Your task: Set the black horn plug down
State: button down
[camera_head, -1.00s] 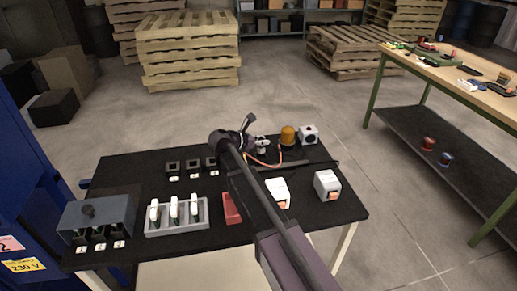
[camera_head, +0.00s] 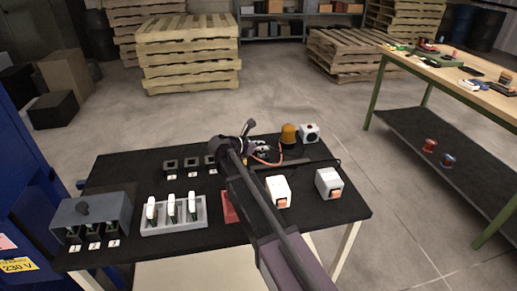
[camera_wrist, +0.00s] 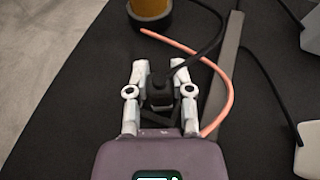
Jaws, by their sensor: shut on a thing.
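The black horn plug (camera_wrist: 158,92) is between the two fingers of my gripper (camera_wrist: 159,80) in the wrist view. A black cable runs from its top toward the upper right. My gripper is shut on the plug, above or at the black table top; the exact height cannot be told. In the head view my gripper (camera_head: 249,142) is over the back middle of the black table (camera_head: 130,168), left of the amber beacon, and my arm hides most of the plug.
The amber beacon (camera_head: 289,135) and a white box (camera_head: 310,132) stand at the back. An orange cable (camera_wrist: 224,85) curves right of my gripper, beside a grey bar (camera_wrist: 222,72). Black sockets (camera_head: 191,164), a grey tray (camera_head: 174,218) and two white boxes (camera_head: 329,182) are also on the table.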

jog(key=shift+f, duration=0.15)
jog(key=c, duration=0.5)
grip_release()
jog(key=shift+r, duration=0.2)
jog(key=shift+s+a+r, duration=0.1)
jog(key=shift+s+a, duration=0.05)
jog(key=shift+a, duration=0.05)
jog(key=shift+p+v, duration=2.35)
jog(key=shift+v, duration=3.4)
